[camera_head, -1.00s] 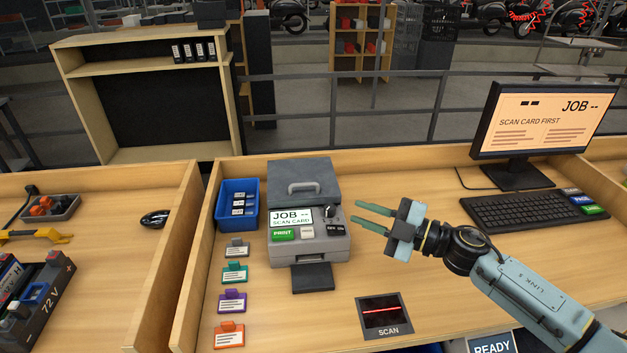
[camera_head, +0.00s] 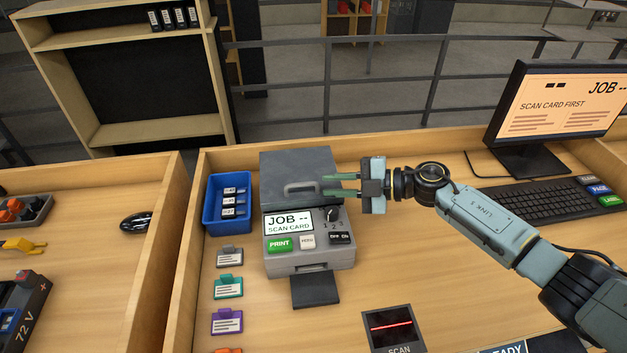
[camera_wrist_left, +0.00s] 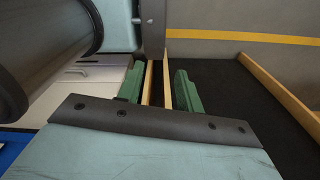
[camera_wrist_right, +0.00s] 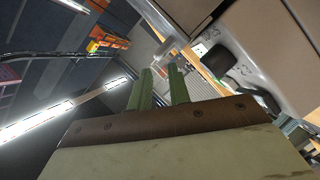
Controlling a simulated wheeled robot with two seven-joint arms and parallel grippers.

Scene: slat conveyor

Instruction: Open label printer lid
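The label printer (camera_head: 310,256) stands on the bench with its dark grey lid (camera_head: 297,165) closed. The lid has a raised grey handle (camera_head: 301,187). My right gripper (camera_head: 325,184) lies level at the right end of this handle, coming from the right. Its two green fingers are apart, one farther back than the other; I cannot tell whether they touch the handle. In the right wrist view its fingers (camera_wrist_right: 161,70) show a gap, with the printer's knob (camera_wrist_right: 215,62) at upper right. My left gripper (camera_wrist_left: 158,82) is open and empty, outside the head view.
A blue bin (camera_head: 227,221) of labels stands left of the printer, with several coloured cards (camera_head: 228,287) in front of it. A scan pad (camera_head: 392,326) lies in front right. A monitor (camera_head: 555,115) and keyboard (camera_head: 545,203) stand at right.

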